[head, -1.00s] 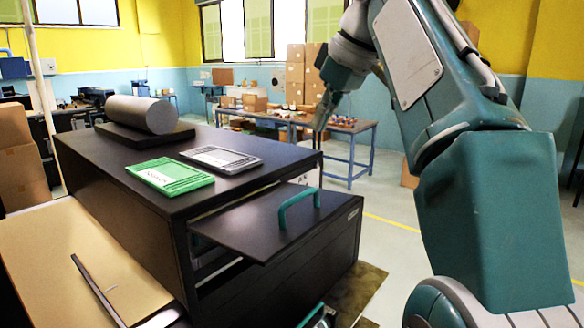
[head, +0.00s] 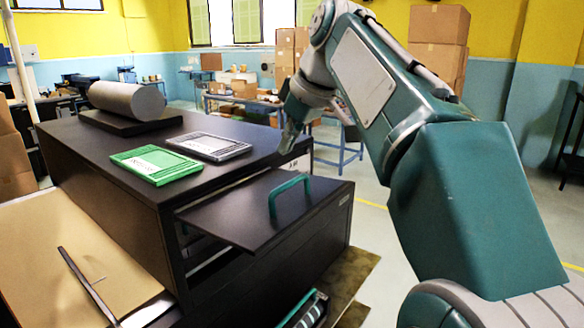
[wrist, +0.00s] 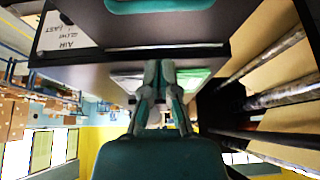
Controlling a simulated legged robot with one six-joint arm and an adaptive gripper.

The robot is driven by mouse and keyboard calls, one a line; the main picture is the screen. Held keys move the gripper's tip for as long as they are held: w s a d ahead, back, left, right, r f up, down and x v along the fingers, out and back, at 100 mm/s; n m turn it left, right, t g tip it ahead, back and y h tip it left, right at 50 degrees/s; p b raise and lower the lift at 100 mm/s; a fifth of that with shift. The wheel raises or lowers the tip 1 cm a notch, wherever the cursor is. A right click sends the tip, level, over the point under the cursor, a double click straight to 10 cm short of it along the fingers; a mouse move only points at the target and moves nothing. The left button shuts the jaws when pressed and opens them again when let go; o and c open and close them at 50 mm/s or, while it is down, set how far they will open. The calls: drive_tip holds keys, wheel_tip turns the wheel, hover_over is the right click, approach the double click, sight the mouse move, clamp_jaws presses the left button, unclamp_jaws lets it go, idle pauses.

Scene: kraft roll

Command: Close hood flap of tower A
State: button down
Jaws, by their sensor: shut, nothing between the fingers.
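The hood flap (head: 235,212) of the black tower is a dark panel standing out almost level from the tower's upper front, open. A green handle (head: 290,190) rises from it. My gripper (head: 286,148) is shut and empty, pointing down above and behind the handle, near the cabinet top's right edge, with no visible contact.
A green tray (head: 155,164), a grey tray (head: 208,145) and a grey roll (head: 127,101) on a dark base rest on the cabinet top. Brown sheet (head: 65,250) lies at the left. A second green-handled part (head: 305,312) is low in front.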

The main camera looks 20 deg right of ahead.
sight(292, 182)
drive_tip(key=f, duration=0.4)
drive_tip(key=shift+s, duration=0.35)
drive_tip(key=shift+d+f, duration=0.15)
drive_tip(key=shift+f, duration=0.05)
drive_tip(key=shift+d, duration=0.1)
